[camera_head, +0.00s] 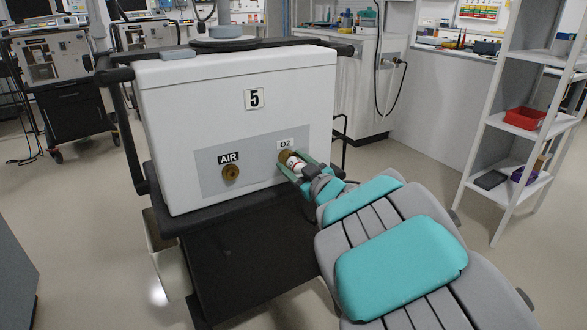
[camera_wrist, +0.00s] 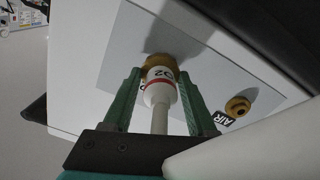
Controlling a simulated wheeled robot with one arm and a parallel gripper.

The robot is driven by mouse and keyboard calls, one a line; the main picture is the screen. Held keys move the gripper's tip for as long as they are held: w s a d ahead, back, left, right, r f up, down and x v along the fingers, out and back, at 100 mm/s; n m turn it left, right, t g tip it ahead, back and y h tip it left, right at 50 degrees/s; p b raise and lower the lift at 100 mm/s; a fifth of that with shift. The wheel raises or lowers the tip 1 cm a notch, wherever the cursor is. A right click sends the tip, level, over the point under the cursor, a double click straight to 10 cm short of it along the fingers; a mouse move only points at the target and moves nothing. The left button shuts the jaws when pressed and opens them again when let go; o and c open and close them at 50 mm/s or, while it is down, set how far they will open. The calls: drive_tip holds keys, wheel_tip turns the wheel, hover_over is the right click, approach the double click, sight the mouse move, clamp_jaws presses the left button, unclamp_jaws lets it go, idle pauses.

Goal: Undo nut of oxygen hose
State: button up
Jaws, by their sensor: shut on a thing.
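The white ventilator (camera_head: 235,110), marked 5, shows a grey panel with a brass AIR port (camera_head: 231,172) and an O2 port beside it. The brass nut (camera_wrist: 163,65) of the oxygen hose sits against the panel at the O2 port. Behind it come a white sleeve with a red band (camera_wrist: 160,84) and the white hose (camera_wrist: 160,118). My gripper (camera_head: 294,163) is at the O2 port; in the wrist view its green fingers (camera_wrist: 160,78) stand on both sides of the nut and sleeve, shut on the nut. The exact finger contact is partly hidden.
The ventilator stands on a dark cart with a black rail (camera_head: 128,130) at its left. A white shelf rack (camera_head: 515,130) with a red bin (camera_head: 524,118) stands at the right. Open floor lies between the cart and the rack, partly covered by my arm.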

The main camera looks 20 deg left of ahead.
drive_tip(key=shift+n, duration=0.5)
drive_tip(key=o, duration=1.4)
drive_tip(key=shift+s, duration=0.1)
drive_tip(key=shift+v, duration=3.85)
